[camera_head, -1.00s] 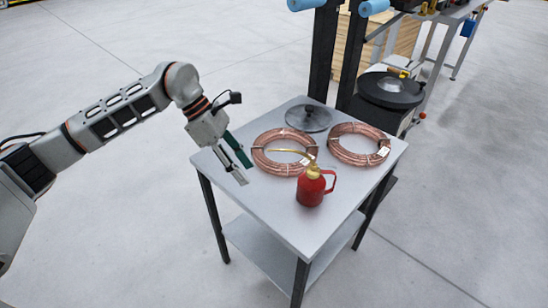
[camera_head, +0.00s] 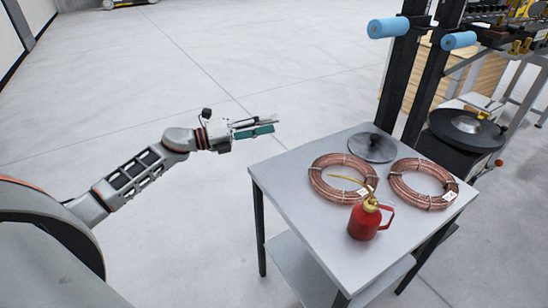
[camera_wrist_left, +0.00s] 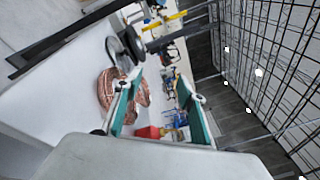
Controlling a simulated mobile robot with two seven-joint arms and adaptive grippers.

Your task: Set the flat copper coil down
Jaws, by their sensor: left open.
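Two flat copper coils lie on the small grey table (camera_head: 310,235). The left coil (camera_head: 318,180) is behind a red oil can, whose thin spout reaches across it. The right coil (camera_head: 396,186) carries a white tag. My left gripper (camera_head: 276,124) is open and empty, in the air left of the table's back corner, clear of both coils. In the left wrist view its green-padded fingers (camera_wrist_left: 158,85) are spread, with the copper coils (camera_wrist_left: 105,90) beyond them, seen sideways. My right gripper is not in view.
The red oil can (camera_head: 364,222) stands near the table's front. A dark round disc (camera_head: 371,147) lies behind the coils. Dark posts with blue rollers (camera_head: 388,28) and a black turntable (camera_head: 466,130) stand behind. The table's left part is bare.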

